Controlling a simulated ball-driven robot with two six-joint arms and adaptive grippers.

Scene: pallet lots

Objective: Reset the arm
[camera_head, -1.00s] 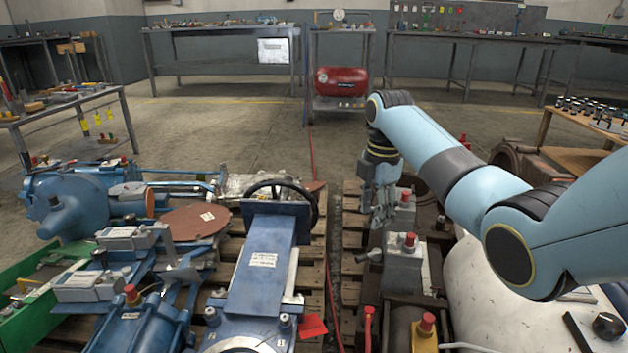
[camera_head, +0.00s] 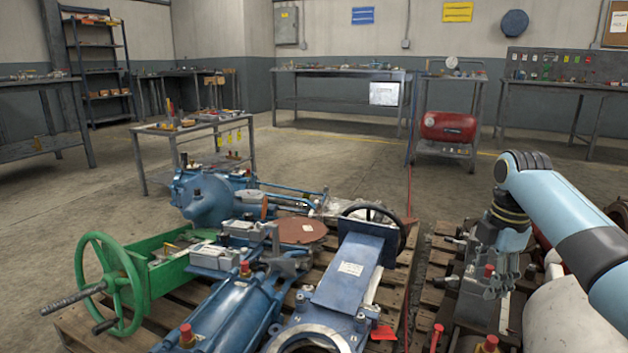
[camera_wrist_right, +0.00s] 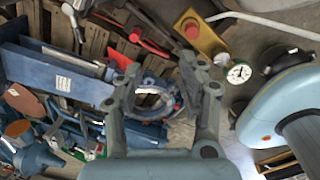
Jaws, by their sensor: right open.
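My right arm (camera_head: 570,220) comes in from the right in the head view, bent at the elbow with its forearm hanging down. My right gripper (camera_head: 492,293) points down over the machine parts on the right pallet. In the right wrist view the two fingers of the gripper (camera_wrist_right: 170,75) are spread apart with nothing held between them. A blue ring-shaped flange (camera_wrist_right: 153,103) shows beyond the gap between them. My left gripper is not in view.
Pallets hold a blue gate valve (camera_head: 350,268), a green frame with a handwheel (camera_head: 112,285) and red-capped parts. A red tank (camera_head: 447,127) on a cart and workbenches (camera_head: 340,72) stand behind. Open concrete floor (camera_head: 345,160) lies between.

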